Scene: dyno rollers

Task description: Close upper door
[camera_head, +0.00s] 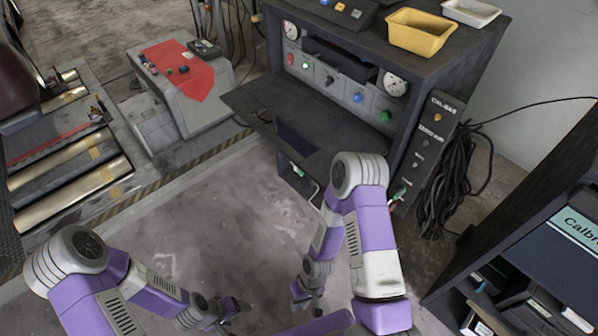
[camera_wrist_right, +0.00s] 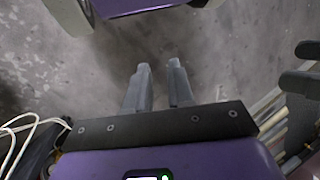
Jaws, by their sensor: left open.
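The upper door (camera_head: 285,118) is a dark flat panel on the grey cabinet in the head view. It is folded down and stands open, sticking out level below a row of dials and coloured knobs. My right arm hides part of its right side. My right gripper (camera_head: 306,296) hangs low over the floor in front of the cabinet, away from the door. In the right wrist view its two fingers (camera_wrist_right: 159,66) are apart with only floor between them. My left gripper (camera_head: 238,307) is at the bottom of the head view, open and away from the door.
A yellow bin (camera_head: 420,32) and a white tray (camera_head: 472,12) sit on the cabinet top. Black cables (camera_head: 447,190) hang at its right side. A dark shelf unit (camera_head: 545,255) stands at right. Metal rollers (camera_head: 70,190) lie at left. The floor in front is clear.

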